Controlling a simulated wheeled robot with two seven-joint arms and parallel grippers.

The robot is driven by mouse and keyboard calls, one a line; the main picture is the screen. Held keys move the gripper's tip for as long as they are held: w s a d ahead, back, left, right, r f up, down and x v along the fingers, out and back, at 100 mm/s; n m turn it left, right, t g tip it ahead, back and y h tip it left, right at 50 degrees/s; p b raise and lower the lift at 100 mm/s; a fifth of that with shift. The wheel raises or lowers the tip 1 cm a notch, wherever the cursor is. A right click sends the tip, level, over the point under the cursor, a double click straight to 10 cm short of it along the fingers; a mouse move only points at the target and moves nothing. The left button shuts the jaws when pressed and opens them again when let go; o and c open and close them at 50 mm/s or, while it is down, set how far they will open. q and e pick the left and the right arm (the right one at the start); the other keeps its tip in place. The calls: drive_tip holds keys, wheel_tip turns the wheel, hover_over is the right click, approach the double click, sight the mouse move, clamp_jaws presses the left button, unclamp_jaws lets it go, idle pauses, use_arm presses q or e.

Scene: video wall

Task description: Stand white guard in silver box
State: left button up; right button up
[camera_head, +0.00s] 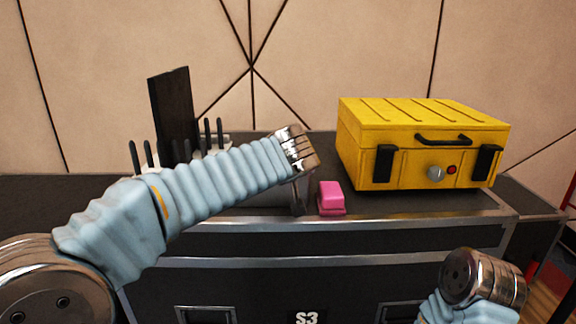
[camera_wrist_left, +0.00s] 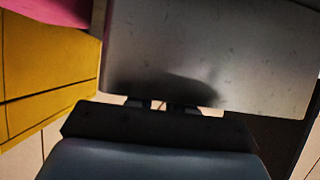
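My left gripper (camera_head: 298,200) points down at the front of the dark case top, left of a pink block. In the left wrist view, its dark fingertips (camera_wrist_left: 160,105) are close together, against or just in front of a grey metal surface (camera_wrist_left: 210,50). I cannot tell whether they hold anything. A grey box-like shape (camera_head: 262,196) shows partly behind my left forearm, perhaps the silver box. White pieces with black upright prongs (camera_head: 215,143) stand behind the arm, partly hidden. I cannot tell whether one is the white guard. My right wrist is at lower right; its fingers are out of frame.
The pink block (camera_head: 331,197) sits on the black case top (camera_head: 430,207) near its front edge. A yellow case (camera_head: 420,140) with a black handle fills the back right. A tall dark panel (camera_head: 174,112) stands at back left, among the prongs. The front right strip is clear.

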use_arm(q)
drive_tip(key=o, duration=0.3)
drive_tip(key=shift+r, duration=0.15)
drive_tip(key=v, duration=1.2)
drive_tip(key=shift+b, duration=0.35)
